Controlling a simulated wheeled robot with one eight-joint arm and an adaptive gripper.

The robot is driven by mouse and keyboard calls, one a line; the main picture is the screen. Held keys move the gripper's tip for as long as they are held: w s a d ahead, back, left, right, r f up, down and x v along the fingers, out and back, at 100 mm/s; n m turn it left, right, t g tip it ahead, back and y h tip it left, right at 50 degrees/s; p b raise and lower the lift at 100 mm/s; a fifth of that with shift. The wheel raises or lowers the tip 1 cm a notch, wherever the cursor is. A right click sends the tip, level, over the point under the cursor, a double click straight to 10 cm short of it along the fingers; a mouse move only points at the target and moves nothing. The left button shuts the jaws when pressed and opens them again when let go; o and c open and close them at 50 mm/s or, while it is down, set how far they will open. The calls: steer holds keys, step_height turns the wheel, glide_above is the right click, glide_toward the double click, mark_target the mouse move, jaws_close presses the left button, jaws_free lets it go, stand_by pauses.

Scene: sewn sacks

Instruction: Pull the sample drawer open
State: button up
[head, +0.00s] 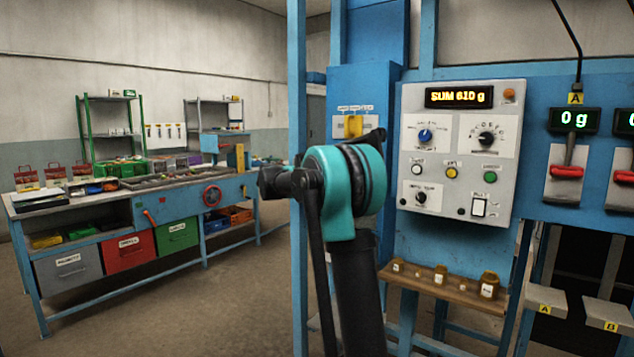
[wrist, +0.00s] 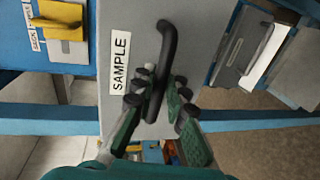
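The sample drawer (wrist: 120,35) shows in the wrist view as a grey front with a white "SAMPLE" label. It carries a black bar handle (wrist: 168,42), which runs down the picture. My gripper (wrist: 163,84) is at this handle, with its green-padded fingers apart and the lower part of the bar between them. The left finger lies close to the bar; I cannot tell whether it touches. In the head view my arm stands in front of the blue frame, and I cannot make out the drawer or the fingers there.
A yellow lever (wrist: 62,22) is beside the drawer, and it also shows in the head view (head: 353,126). A grey control panel (head: 460,150) and a wooden shelf with small jars (head: 440,285) are right of my arm. A workbench (head: 130,215) stands left; floor between is clear.

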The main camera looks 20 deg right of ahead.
steer(key=o, duration=0.3)
steer(key=v, duration=1.2)
steer(key=shift+f, duration=0.1)
